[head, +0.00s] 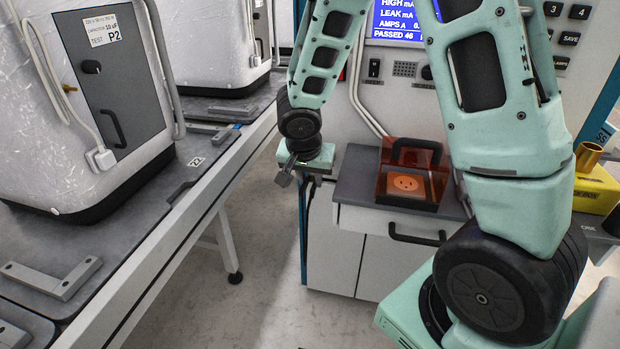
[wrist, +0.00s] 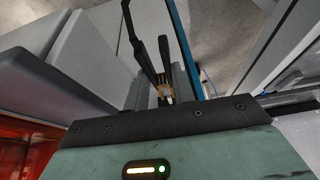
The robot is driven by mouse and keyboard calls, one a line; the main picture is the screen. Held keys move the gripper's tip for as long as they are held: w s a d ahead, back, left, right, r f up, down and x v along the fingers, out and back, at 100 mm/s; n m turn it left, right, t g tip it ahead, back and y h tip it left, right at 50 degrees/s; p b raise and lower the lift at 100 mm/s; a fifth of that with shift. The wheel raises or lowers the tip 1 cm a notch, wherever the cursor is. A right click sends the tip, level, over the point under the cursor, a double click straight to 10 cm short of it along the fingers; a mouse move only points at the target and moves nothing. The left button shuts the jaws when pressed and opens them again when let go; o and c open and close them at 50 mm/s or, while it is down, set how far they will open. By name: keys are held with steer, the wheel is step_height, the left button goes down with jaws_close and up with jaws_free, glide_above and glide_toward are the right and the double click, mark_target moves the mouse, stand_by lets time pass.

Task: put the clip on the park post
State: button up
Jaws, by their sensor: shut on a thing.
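My gripper (head: 287,170) hangs in the aisle between the left bench and the test cabinet, its fingers pointing down and a little left. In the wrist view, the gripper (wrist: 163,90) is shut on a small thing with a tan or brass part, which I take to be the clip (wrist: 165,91). Dark narrow parts show beside it; most of its shape is hidden or too small to tell. An upright brass cylinder (head: 588,155), possibly the park post, stands by a yellow block (head: 597,187) at the far right, well apart from my gripper.
An orange see-through guard (head: 411,190) with a socket inside stands on the grey cabinet top (head: 358,178). White cabinet doors (head: 378,262) with a black handle (head: 417,240) are below. A white unit (head: 42,120) stands on the left bench (head: 150,215). The aisle floor (head: 262,250) is clear.

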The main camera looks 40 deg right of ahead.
steer(key=shift+w+d, duration=0.1)
steer(key=shift+w, duration=0.05)
stand_by(0.5)
steer(key=shift+w+d, duration=0.45)
steer(key=shift+d, duration=0.15)
steer(key=shift+w+d, duration=0.15)
steer(key=shift+d, duration=0.1)
stand_by(0.4)
steer(key=shift+w+d, duration=0.25)
stand_by(1.0)
steer(key=o, duration=0.9)
steer(key=shift+r, duration=0.1)
